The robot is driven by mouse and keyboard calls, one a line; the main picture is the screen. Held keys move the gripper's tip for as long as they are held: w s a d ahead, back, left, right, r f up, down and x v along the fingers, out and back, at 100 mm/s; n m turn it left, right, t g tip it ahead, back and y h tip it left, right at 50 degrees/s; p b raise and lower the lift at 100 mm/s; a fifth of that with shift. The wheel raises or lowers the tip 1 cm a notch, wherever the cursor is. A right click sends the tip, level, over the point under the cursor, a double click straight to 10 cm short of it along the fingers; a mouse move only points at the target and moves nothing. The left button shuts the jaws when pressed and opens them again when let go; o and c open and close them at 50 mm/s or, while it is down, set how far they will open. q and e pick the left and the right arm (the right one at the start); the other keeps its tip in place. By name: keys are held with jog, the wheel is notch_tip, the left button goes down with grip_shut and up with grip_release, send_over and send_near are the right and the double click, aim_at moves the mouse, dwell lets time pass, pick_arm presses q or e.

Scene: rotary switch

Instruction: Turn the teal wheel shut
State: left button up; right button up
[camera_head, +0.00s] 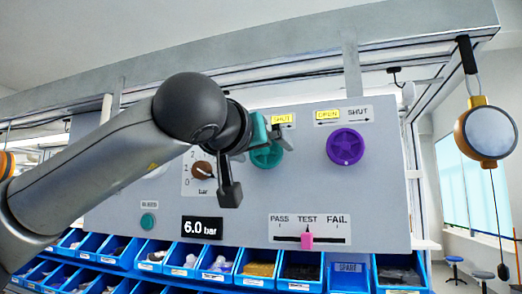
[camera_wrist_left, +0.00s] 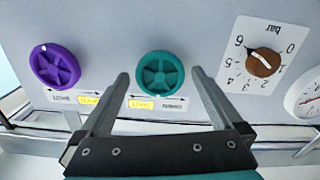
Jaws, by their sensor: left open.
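The teal wheel (camera_head: 267,156) is a round spoked knob on the grey panel, partly hidden behind my left gripper in the head view. In the left wrist view the teal wheel (camera_wrist_left: 160,73) shows whole, with a pale dot on its rim facing its labels. One label (camera_head: 282,119) above it is yellow and reads SHUT. My left gripper (camera_head: 259,164) is open and empty in front of the wheel. In the wrist view its fingertips (camera_wrist_left: 158,74) lie on either side of the wheel; I cannot tell whether they touch it.
A purple wheel (camera_head: 347,147) is to the right on the panel (camera_head: 375,195). A brown dial (camera_head: 203,171) is to the left. Lower are a 6.0 bar display (camera_head: 202,228) and a pink slider (camera_head: 307,241). Blue bins (camera_head: 220,278) line the bottom. A hanging device (camera_head: 487,132) is at right.

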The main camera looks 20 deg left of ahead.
pick_arm(q)
jog(key=s+b, duration=0.4)
jog(key=s, duration=1.1)
jog(key=shift+s+a, duration=0.15)
jog(key=shift+a, duration=0.1)
